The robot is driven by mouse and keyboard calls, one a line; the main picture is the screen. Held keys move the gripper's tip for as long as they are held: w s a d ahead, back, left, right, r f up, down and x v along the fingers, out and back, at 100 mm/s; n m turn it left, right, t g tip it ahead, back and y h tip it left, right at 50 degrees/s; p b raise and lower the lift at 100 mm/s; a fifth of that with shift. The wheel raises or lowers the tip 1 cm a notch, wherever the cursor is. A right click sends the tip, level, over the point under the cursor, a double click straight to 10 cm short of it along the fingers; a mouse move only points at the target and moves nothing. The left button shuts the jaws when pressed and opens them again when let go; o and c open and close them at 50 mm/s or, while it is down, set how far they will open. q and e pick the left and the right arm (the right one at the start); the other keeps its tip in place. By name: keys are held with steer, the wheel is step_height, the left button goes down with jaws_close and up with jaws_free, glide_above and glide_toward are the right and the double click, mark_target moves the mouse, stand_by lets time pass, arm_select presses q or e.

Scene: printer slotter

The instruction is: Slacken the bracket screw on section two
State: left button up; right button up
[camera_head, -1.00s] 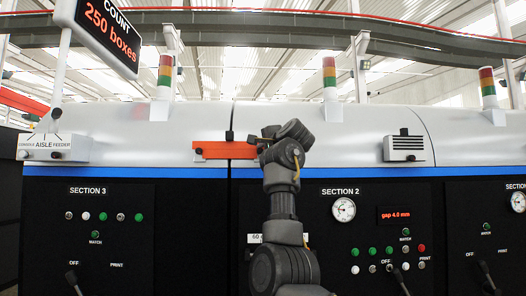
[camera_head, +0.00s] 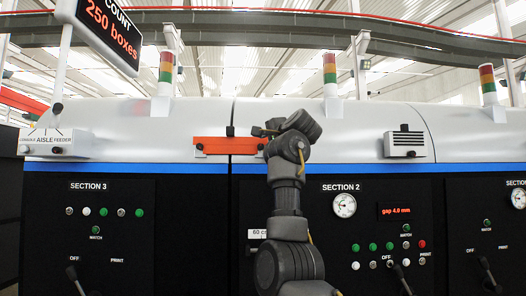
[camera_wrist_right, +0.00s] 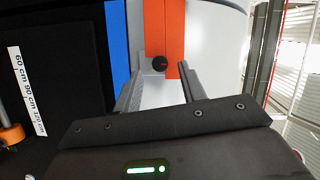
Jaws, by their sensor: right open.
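An orange bracket bar (camera_head: 225,146) spans the seam between section three and section two in the head view. A small dark screw knob (camera_head: 199,147) shows at its left end. My right gripper (camera_head: 268,131) is at the bar's right end and hides part of it. In the wrist view a round black screw knob (camera_wrist_right: 160,63) sits on the orange bar (camera_wrist_right: 154,25). My right gripper's two fingers are apart, one on each side of the knob, with gaps between. Whether the fingertips reach its depth is unclear. My left gripper is not in view.
Section two's panel has a dial (camera_head: 344,205), a red gap display (camera_head: 401,211), coloured buttons and a lever (camera_head: 400,278). A vented box (camera_head: 405,145) is on the hood to the right. A hanging count sign (camera_head: 105,30) is at upper left.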

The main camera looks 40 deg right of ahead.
steer(key=b+v, duration=0.3)
steer(key=v, duration=0.5)
steer(key=shift+a, duration=0.1)
